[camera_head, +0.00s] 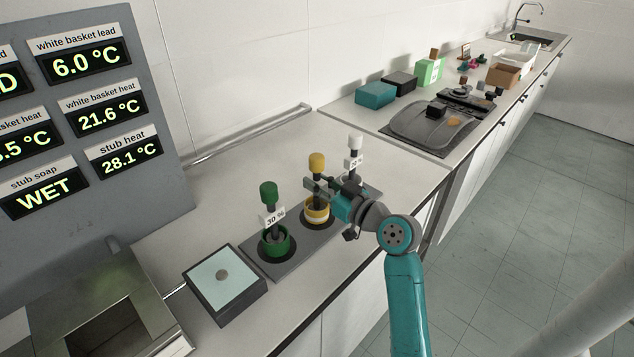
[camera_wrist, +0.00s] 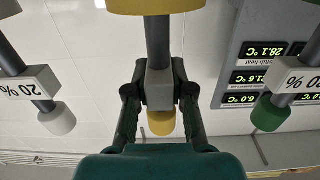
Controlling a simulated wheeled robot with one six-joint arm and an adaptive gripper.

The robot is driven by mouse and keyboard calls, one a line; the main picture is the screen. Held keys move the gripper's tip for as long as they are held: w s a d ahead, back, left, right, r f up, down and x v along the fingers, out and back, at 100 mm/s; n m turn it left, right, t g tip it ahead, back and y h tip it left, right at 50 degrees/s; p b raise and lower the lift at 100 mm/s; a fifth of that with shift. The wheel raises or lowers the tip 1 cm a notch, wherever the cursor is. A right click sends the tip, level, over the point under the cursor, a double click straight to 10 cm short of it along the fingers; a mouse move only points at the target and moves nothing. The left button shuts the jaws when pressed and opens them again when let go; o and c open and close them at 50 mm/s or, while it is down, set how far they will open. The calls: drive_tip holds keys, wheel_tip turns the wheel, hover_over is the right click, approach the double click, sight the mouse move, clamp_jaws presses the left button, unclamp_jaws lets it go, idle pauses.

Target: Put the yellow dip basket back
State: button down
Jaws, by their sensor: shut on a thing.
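The yellow dip basket (camera_head: 317,209) is at the middle dark well of the grey station plate (camera_head: 299,244), its stem upright under a yellow knob (camera_head: 317,162). I cannot tell whether it is fully seated or slightly raised. My gripper (camera_head: 314,187) reaches in from the right and is shut on the basket's stem. In the wrist view, which is upside down, my gripper (camera_wrist: 160,92) has its fingers either side of the grey block on the stem. The yellow knob (camera_wrist: 161,123) shows beyond the fingers, and the basket's yellow body (camera_wrist: 155,4) is cut by the top edge.
The green basket (camera_head: 273,241) stands in the near-left well, the white-knobbed basket (camera_head: 355,145) at the far right, partly hidden by my arm. A pale-topped box (camera_head: 225,285) is at the near left, a display panel (camera_head: 80,110) behind. The counter behind the plate is clear.

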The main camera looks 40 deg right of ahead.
drive_tip(key=c, duration=1)
unclamp_jaws()
drive_tip(key=shift+f, duration=0.1)
drive_tip(key=shift+s, duration=0.1)
drive_tip(key=s, duration=1.1)
drive_tip(key=shift+s+d, duration=0.2)
drive_tip(key=shift+s, duration=0.2)
